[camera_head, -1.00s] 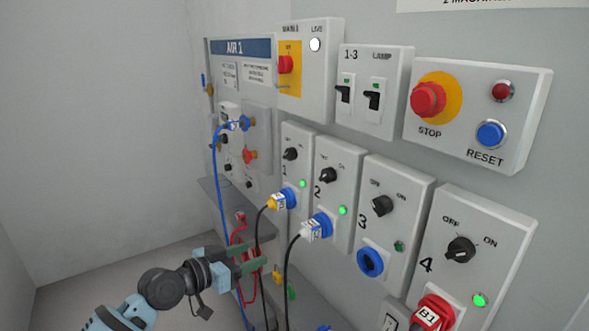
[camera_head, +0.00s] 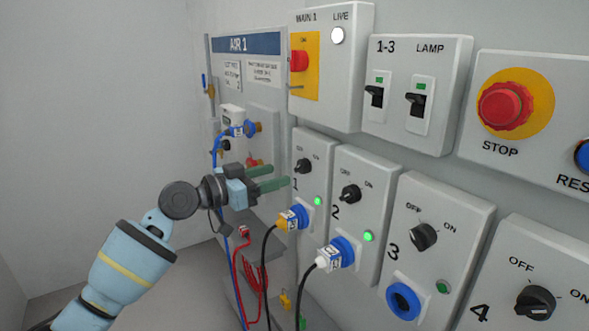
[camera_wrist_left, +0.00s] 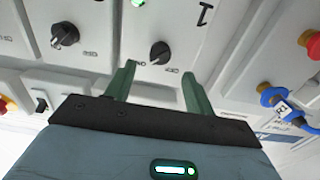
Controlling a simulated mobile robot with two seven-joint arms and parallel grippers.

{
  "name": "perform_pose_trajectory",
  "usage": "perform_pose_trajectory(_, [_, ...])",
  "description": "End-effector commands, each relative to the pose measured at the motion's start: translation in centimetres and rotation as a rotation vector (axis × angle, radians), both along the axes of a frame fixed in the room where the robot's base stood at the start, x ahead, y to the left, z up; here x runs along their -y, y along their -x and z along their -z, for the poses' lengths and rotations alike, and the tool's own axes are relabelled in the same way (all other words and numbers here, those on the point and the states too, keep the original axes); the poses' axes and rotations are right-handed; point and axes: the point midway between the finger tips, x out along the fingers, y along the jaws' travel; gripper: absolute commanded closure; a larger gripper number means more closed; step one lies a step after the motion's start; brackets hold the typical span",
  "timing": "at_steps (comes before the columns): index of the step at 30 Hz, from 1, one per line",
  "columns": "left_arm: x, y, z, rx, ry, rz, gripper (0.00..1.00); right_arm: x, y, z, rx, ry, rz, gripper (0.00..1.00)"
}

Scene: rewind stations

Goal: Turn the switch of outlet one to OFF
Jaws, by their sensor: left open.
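The black switch of outlet one (camera_head: 303,166) sits on the outlet one box (camera_head: 312,148), between OFF and ON marks. Its green lamp (camera_head: 318,201) is lit, and a yellow plug (camera_head: 288,220) is in the blue socket below. My left gripper (camera_head: 281,177) is open and empty, its green fingers pointing at this box just left of the switch in the head view. In the left wrist view, upside down, the switch (camera_wrist_left: 160,52) shows between and beyond the open fingers (camera_wrist_left: 158,72); contact cannot be told. My right gripper is not in view.
Outlet two's switch (camera_head: 350,193) and white plug (camera_head: 333,257) are close by on the right. The AIR 1 panel (camera_head: 265,75) stands behind the gripper. Black, blue and red cables hang below. The MAIN 1 box (camera_head: 330,75) is above. The left side is open floor.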

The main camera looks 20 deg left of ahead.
Motion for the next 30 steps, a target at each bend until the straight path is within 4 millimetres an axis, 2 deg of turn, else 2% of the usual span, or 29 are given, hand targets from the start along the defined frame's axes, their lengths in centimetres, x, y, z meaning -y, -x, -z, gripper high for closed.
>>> perform_pose_trajectory(6, [2.1,-2.6,-0.3,0.002,0.002,0.0,0.46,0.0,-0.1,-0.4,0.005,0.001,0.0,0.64])
perform_pose_trajectory(12, [3.4,-4.3,-0.1,0.001,0.002,0.0,0.46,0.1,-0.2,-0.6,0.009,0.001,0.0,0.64])
perform_pose_trajectory(25, [4.0,-5.0,-0.1,0.001,-0.001,0.0,0.46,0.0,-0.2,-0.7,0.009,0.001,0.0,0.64])
perform_pose_trajectory(30, [3.9,-5.0,0.0,0.001,-0.001,0.0,0.67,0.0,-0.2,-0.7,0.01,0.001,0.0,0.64])
